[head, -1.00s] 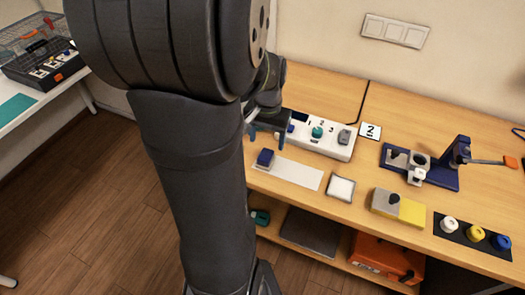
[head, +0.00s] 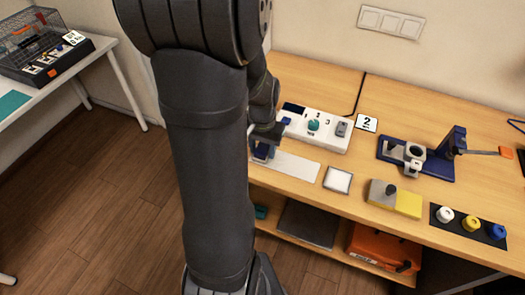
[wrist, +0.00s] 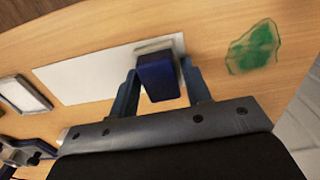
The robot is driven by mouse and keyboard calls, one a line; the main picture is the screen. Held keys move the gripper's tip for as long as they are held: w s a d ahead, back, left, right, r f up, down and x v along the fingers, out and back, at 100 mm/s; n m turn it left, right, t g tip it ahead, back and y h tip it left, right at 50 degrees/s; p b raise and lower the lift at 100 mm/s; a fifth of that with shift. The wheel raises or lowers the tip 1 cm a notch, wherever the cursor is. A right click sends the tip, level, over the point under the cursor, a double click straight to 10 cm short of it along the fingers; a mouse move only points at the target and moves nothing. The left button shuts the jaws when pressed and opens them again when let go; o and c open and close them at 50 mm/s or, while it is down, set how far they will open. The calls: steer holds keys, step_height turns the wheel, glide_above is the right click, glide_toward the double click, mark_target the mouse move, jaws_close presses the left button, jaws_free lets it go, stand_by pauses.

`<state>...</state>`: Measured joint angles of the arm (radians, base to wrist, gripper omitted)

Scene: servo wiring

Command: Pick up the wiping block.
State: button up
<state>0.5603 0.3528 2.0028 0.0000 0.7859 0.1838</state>
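The wiping block is a dark blue block on a pale grey pad. In the wrist view the wiping block (wrist: 158,76) sits at the right end of a white strip (wrist: 80,78). My gripper (wrist: 160,72) is open, with one blue finger on each side of the block. The fingertips are close to its sides; whether they touch it I cannot tell. In the head view the block (head: 262,151) is partly hidden by my gripper, above the left end of the white strip (head: 298,168).
A green smear (wrist: 253,47) lies on the table beside the block. A white panel with a teal knob (head: 313,125) stands just behind. A framed white pad (head: 338,180) and a grey-yellow block (head: 395,199) are to the right. The table's front edge is close.

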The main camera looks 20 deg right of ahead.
mark_target(264, 148)
steer(key=c, duration=0.5)
steer(key=shift+r, duration=0.45)
steer(key=r, duration=0.3)
steer(key=shift+s+d+r, duration=0.15)
steer(key=shift+s+r, duration=0.05)
steer(key=shift+r, duration=0.15)
steer(key=s+d+r, duration=0.5)
steer(key=s+r, duration=0.1)
steer(key=s, duration=0.4)
steer(key=shift+d+r, duration=0.15)
steer(key=shift+r, duration=0.05)
